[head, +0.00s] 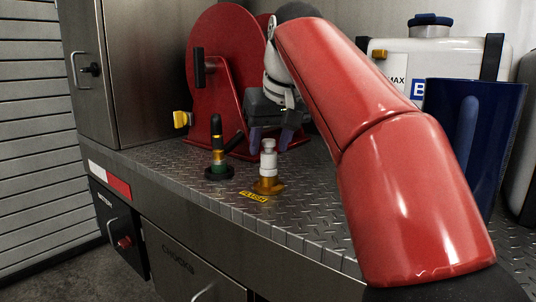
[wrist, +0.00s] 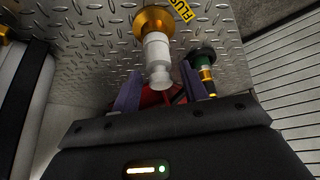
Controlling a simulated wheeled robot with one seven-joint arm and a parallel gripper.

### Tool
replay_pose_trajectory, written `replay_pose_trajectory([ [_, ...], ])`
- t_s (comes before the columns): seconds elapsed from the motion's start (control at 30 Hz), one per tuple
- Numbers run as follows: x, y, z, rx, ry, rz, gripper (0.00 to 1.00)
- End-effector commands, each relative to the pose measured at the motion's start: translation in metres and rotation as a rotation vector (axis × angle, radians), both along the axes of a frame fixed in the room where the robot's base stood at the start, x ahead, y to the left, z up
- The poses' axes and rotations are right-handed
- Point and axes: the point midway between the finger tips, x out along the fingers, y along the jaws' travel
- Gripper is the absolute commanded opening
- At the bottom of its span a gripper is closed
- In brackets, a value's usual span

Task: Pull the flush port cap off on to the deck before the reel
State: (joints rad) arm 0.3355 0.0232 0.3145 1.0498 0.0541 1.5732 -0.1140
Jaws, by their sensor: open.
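The flush port cap (head: 268,153) is white with a narrower knob on top. It sits upright on a brass fitting (head: 268,186) on the tread-plate deck, beside the yellow FLUSH label (head: 254,196). In the wrist view the cap (wrist: 157,55) shows beyond my gripper (wrist: 160,80), its knob lined up between the two purple fingertips. My gripper (head: 270,142) is open, fingers pointing down, with one finger on each side of the knob in the head view. I see no contact, and cannot tell how deep the knob lies between them. The red reel (head: 215,65) stands behind.
A green-based valve with a black handle (head: 217,145) stands just left of the cap. A blue bin (head: 470,130) and a white tank (head: 395,55) are at the right. A steel cabinet (head: 140,70) is at the left. Bare deck (head: 150,155) lies left of the valve.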

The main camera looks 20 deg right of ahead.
Motion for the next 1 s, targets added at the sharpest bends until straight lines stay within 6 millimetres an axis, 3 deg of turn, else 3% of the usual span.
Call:
replay_pose_trajectory([
  [0.07, 0.0, -0.0001, 0.0001, 0.0, 0.0, 0.0, 0.44],
  [0.4, -0.0002, -0.0001, 0.0002, 0.0, 0.0, 0.0, 0.0],
  [1.0, -0.0003, 0.0, 0.0074, 0.0, 0.0, 0.0, 0.0],
])
